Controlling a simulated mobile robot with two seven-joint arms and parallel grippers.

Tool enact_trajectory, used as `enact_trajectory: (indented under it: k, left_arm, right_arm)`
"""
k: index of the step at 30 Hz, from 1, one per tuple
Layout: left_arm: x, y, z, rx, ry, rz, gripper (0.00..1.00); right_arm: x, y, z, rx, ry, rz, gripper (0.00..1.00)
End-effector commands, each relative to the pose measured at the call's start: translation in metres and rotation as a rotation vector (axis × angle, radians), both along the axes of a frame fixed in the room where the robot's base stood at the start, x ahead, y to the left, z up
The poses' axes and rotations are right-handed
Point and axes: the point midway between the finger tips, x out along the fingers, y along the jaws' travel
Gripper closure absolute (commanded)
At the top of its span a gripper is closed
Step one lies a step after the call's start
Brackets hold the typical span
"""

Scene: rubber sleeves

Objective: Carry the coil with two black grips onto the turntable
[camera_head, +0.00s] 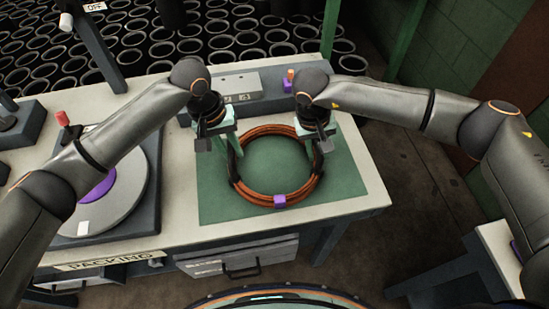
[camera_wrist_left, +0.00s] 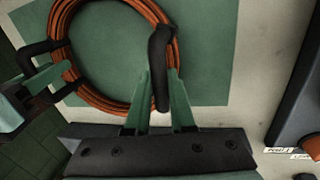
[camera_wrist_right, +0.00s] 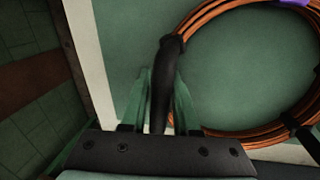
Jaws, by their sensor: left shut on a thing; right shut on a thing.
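The orange-brown coil (camera_head: 255,196) is a ring over the green mat (camera_head: 225,208) on the bench. I cannot tell whether it touches the mat. A purple tag (camera_head: 280,201) is at its near side. My left gripper (camera_head: 217,138) is shut on the left black grip (camera_wrist_left: 161,60). My right gripper (camera_head: 314,142) is shut on the right black grip (camera_wrist_right: 165,80). The fingers partly hide both grips in the head view. The turntable (camera_head: 132,190), a grey disc with a purple centre and a white patch, is on the left of the bench.
A grey box (camera_head: 238,84) stands behind the mat, with a small purple-and-orange item (camera_head: 289,82) beside it. A red-tipped lever (camera_head: 63,120) rises behind the turntable. Pale bench top lies between mat and turntable. A small stand (camera_head: 495,245) is at the right.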

Motion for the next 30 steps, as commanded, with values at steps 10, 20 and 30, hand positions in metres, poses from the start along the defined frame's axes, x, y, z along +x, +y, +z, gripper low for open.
enact_trajectory:
  k: [10, 20, 30]
  left_arm:
    - [0.002, -0.001, 0.004, -0.004, -0.005, 0.0, 1.0]
    - [0.001, -0.001, 0.021, -0.004, -0.005, 0.0, 1.0]
    - [0.001, -0.001, 0.048, -0.004, -0.005, 0.0, 1.0]
  right_arm:
    - [0.001, 0.0, 0.003, 0.0, -0.003, 0.004, 1.0]
    - [0.001, 0.001, 0.02, 0.0, -0.002, 0.005, 1.0]
    - [0.0, 0.001, 0.047, 0.0, -0.001, 0.004, 1.0]
